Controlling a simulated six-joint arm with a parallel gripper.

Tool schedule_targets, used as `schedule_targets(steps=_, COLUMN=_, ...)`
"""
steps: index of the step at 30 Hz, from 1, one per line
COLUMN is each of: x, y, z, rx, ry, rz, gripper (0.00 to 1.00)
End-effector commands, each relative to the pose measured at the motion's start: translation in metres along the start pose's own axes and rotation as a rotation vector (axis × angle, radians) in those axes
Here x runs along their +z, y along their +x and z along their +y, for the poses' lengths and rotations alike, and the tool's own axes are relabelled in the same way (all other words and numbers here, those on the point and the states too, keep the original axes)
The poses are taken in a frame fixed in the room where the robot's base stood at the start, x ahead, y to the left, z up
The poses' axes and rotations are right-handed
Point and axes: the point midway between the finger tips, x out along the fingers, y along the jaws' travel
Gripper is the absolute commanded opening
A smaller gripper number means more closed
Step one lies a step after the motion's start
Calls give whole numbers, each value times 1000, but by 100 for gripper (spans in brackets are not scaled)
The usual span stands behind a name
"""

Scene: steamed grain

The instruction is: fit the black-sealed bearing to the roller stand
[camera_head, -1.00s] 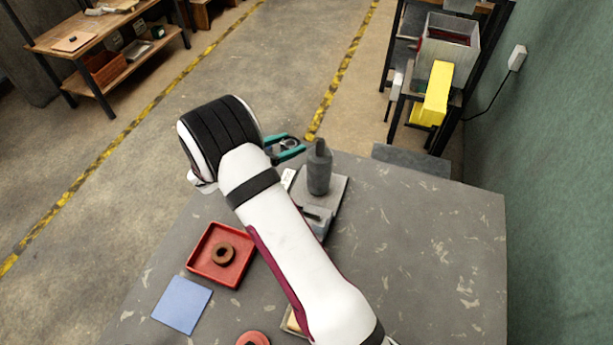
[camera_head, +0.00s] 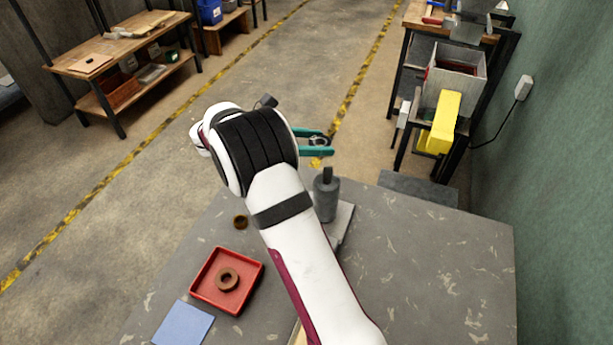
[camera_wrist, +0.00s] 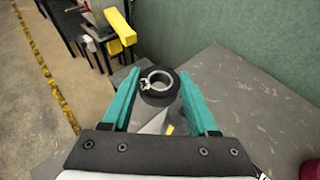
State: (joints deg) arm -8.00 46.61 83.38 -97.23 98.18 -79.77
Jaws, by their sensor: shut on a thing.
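My gripper (camera_head: 317,142) has teal fingers and is shut on a dark ring-shaped bearing (camera_head: 318,141) with a pale metal inner ring. The wrist view shows the bearing (camera_wrist: 160,88) between the fingertips (camera_wrist: 160,78), its hole open toward the camera. The roller stand (camera_head: 326,196), a dark grey upright cylinder with a narrower top post, stands on a pale plate at the table's far edge. In the head view the bearing appears above the post, apart from it. My arm covers part of the stand's plate. In the wrist view the post cannot be made out.
A red tray (camera_head: 194,290) holding a brown ring (camera_head: 227,279) lies left of my arm. Another small brown ring (camera_head: 240,222) lies behind it, and a blue mat (camera_head: 183,325) in front. The table's right side is clear. A rack with a yellow part (camera_head: 446,118) stands beyond.

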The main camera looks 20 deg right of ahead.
Motion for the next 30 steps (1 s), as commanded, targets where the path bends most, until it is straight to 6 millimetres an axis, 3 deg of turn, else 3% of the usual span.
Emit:
schedule_targets(steps=1, x=17, y=-3, z=-9, rx=-85, ry=46, rz=3, gripper=0)
schedule_targets(steps=3, x=32, y=-8, z=-24, rx=-204, ry=91, rz=3, gripper=0)
schedule_targets(steps=8, x=44, y=-18, z=-43, rx=-339, ry=140, rz=-1, gripper=0)
schedule_targets(steps=21, x=5, y=-3, z=-46, rx=-356, ry=145, rz=-3, gripper=0)
schedule_targets(steps=30, x=1, y=-2, z=-46, rx=-355, ry=145, rz=-3, gripper=0)
